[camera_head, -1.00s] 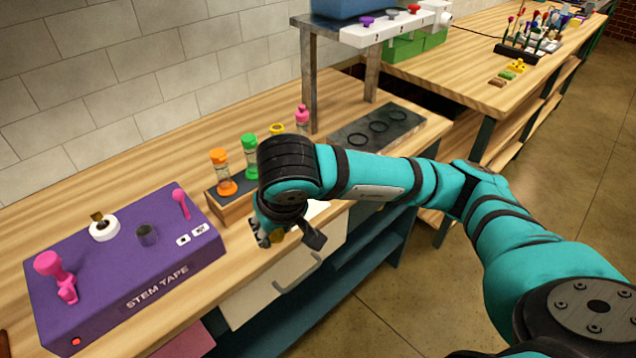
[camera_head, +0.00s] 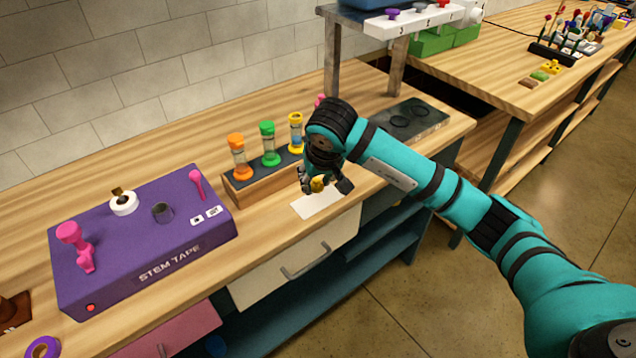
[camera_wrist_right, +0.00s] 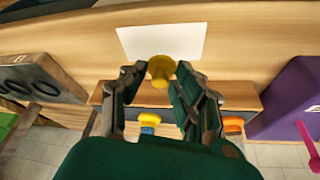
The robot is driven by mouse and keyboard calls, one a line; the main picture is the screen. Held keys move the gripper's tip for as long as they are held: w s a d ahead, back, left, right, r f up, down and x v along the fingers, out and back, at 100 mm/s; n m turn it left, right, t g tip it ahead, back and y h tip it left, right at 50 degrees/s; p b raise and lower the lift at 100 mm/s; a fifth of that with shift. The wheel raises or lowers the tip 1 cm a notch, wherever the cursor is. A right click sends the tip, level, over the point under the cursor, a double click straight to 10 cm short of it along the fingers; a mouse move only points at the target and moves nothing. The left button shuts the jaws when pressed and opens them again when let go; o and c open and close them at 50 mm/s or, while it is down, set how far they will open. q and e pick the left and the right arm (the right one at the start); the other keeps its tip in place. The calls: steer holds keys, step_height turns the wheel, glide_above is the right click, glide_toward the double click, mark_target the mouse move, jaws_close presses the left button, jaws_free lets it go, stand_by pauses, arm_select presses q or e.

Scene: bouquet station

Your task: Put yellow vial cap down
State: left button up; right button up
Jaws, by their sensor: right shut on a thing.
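The yellow vial cap (camera_head: 317,184) is between the fingers of my right gripper (camera_head: 325,186), which is shut on it. The right wrist view also shows the yellow cap (camera_wrist_right: 161,70) at the fingertips of my right gripper (camera_wrist_right: 158,82), over the wooden top in front of the vial rack. A white sheet (camera_head: 318,202) lies on the bench just below the gripper; it also shows in the right wrist view (camera_wrist_right: 162,41). The vial with a yellow top (camera_head: 296,133) stands in the wooden rack (camera_head: 262,183), partly hidden. My left gripper is not in view.
Orange (camera_head: 239,158) and green (camera_head: 269,145) vials stand in the rack. The purple stem tape box (camera_head: 140,240) is on the left.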

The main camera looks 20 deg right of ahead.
mark_target(319, 187)
steer(key=shift+w+d, duration=0.15)
steer(key=shift+w, duration=0.25)
step_height(319, 187, down, 4)
steer(key=shift+d+r+p, duration=0.1)
steer(key=shift+r+p, duration=0.1)
steer(key=shift+p, duration=0.65)
steer(key=shift+w+f, duration=0.1)
steer(key=shift+f+b, duration=0.55)
steer(key=shift+b, duration=0.25)
steer(key=o, duration=0.7)
steer(key=shift+r, duration=0.15)
